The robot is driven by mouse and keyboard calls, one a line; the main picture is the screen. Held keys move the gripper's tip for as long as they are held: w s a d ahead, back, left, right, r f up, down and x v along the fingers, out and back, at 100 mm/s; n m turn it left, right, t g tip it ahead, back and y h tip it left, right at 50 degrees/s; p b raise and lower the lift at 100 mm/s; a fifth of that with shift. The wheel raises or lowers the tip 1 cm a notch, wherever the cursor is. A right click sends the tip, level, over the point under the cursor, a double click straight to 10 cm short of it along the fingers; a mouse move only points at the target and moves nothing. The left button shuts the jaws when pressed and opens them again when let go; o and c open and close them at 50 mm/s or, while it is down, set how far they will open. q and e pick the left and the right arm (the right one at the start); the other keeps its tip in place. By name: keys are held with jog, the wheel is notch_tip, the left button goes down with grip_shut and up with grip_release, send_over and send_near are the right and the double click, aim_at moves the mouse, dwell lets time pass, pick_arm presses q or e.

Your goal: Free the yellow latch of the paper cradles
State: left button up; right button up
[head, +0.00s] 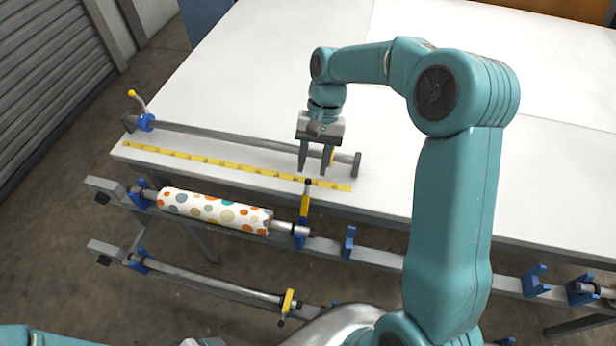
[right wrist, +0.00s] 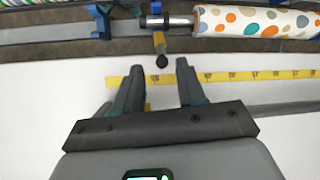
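The yellow latch (head: 304,206) with a black knob stands up from the blue cradle (head: 300,236) at the right end of the polka-dot paper roll (head: 214,212). The latch (right wrist: 159,42) also shows in the right wrist view, its knob in line with the gap between my fingertips. My right gripper (head: 315,168) points down over the table edge, just behind the knob. Its two fingers are apart with nothing held; the wrist view (right wrist: 159,68) shows this too. Whether the fingers reach the knob's height is unclear. My left gripper is out of view.
A bare roller (head: 245,138) lies on the white table (head: 250,70) behind a yellow measuring strip (head: 215,162), close to my right fingers. A lower rail holds another roller (head: 205,279). An empty blue cradle (head: 348,243) stands right of the latch.

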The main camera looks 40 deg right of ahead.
aim_at(308, 182)
jog(key=x, duration=0.4)
jog(key=shift+f+p, duration=0.3)
jog(key=shift+s+a+f, duration=0.1)
jog(key=shift+a+f, duration=0.05)
jog(key=shift+f, duration=0.25)
jog(key=shift+a, duration=0.1)
grip_shut()
jog(key=b, duration=0.1)
jog(key=a+t+h+b, duration=0.1)
jog(key=b, duration=0.1)
jog(key=shift+s+a+r+h, duration=0.1)
jog(key=shift+s+h, duration=0.2)
jog(key=shift+s, duration=0.1)
jog(key=shift+s+a+r+t, duration=0.1)
jog(key=shift+a+r+t, duration=0.05)
jog(key=shift+t, duration=0.15)
jog(key=shift+r+h, duration=0.1)
jog(key=shift+h, duration=0.2)
